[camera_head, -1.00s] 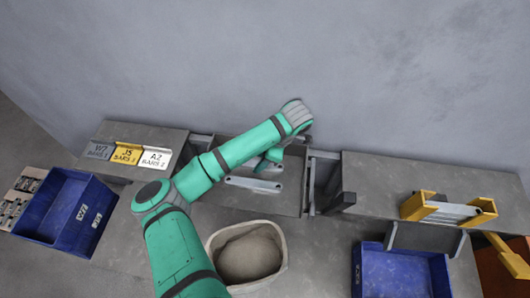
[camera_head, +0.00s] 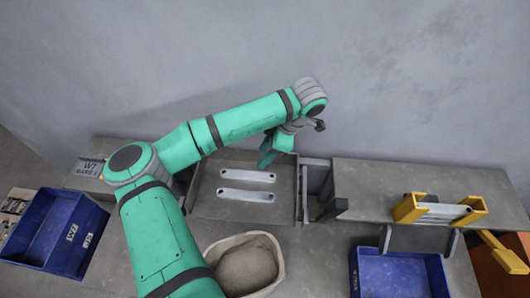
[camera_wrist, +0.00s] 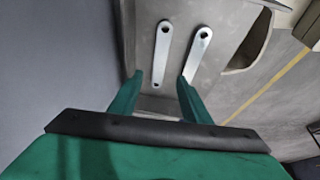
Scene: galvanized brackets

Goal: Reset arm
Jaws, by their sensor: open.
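My green arm reaches across the bench in the head view. My gripper (camera_head: 279,149) hangs above the back edge of a grey tray. In the wrist view my gripper (camera_wrist: 159,92) shows two green fingers spread apart with nothing held between them. Two galvanized bars lie side by side in the tray, apart from the fingers: the rear bar (camera_head: 248,176) and the front bar (camera_head: 246,195). In the wrist view the bars show beyond the fingertips, one at left (camera_wrist: 162,52) and one at right (camera_wrist: 196,54).
A blue bin marked W7 (camera_head: 90,243) stands at left and another blue bin (camera_head: 399,253) at right. A yellow fixture (camera_head: 408,208) holding a bar (camera_head: 443,212) sits on the right bench. The wall is behind.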

